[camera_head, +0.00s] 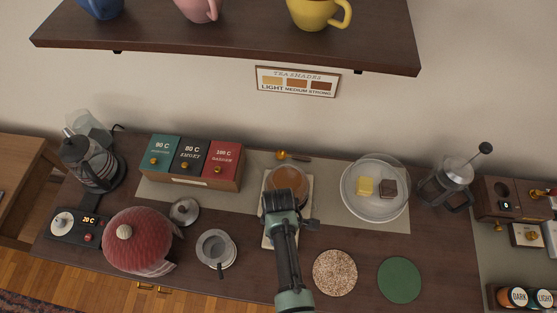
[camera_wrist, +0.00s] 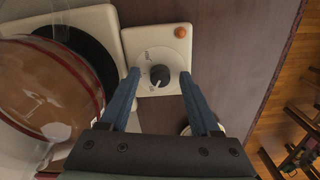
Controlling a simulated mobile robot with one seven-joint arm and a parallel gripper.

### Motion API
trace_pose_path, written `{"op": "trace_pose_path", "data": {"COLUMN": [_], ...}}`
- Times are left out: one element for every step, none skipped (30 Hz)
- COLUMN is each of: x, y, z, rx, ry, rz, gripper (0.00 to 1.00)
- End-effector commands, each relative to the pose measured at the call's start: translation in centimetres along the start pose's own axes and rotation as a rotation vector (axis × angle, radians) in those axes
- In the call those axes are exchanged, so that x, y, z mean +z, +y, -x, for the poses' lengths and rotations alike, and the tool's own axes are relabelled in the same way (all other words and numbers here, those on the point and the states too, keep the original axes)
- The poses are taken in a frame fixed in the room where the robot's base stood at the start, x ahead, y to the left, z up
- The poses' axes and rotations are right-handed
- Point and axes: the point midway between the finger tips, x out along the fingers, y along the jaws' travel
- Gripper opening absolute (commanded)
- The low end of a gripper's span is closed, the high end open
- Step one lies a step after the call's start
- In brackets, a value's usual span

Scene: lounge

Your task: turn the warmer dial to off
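The warmer is a cream unit; its dial plate (camera_wrist: 172,50) shows in the wrist view. The dial (camera_wrist: 160,76) is a small black knob with a white pointer aimed down-left; the tiny plate lettering is too small to read surely. An orange lamp (camera_wrist: 180,32) sits near the plate's corner. My gripper (camera_wrist: 160,74) is open, its two blue fingers on either side of the dial with gaps between; contact is not visible. In the head view my gripper (camera_head: 282,202) is over the warmer, hiding the dial. A glass pot of amber tea (camera_wrist: 45,85) stands on the warmer's black plate (camera_wrist: 92,45).
In the head view, a domed plate (camera_head: 376,205) and a French press (camera_head: 447,184) stand right. Left are tea boxes (camera_head: 191,163), a red-covered teapot (camera_head: 138,240) and a strainer (camera_head: 216,249). A shelf (camera_head: 230,38) with mugs hangs above. Cork (camera_head: 335,272) and green (camera_head: 399,280) coasters lie in front.

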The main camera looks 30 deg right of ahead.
Motion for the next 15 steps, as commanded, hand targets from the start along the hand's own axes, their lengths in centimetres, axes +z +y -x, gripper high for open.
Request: {"op": "trace_pose_path", "data": {"x": [0.0,0.0,0.0,0.0,0.0,0.0,0.0,0.0,0.0,0.0,0.0,0.0,0.0,0.0,0.0], "y": [0.0,0.0,0.0,0.0,0.0,0.0,0.0,0.0,0.0,0.0,0.0,0.1,0.1,0.1,0.0], "z": [0.0,0.0,0.0,0.0,0.0,0.0,0.1,0.2,0.4,0.6,0.8,1.3,1.6,2.1,2.7], "rx": [0.0,0.0,0.0,0.0,0.0,0.0,0.0,0.0,0.0,0.0,0.001,0.002,0.002,0.003,0.003], "ry": [0.0,0.0,0.0,0.0,0.0,0.0,0.0,0.0,0.0,0.0,0.0,0.001,0.001,0.001,0.001], "rz": [0.0,-0.001,-0.001,-0.001,-0.001,-0.001,-0.001,-0.001,-0.001,-0.001,-0.001,-0.001,-0.001,-0.001,-0.001], "gripper": [0.63,0.63,0.63,0.63,0.63,0.63,0.63,0.63,0.63,0.63,0.63,0.63,0.63,0.63,0.63]}}
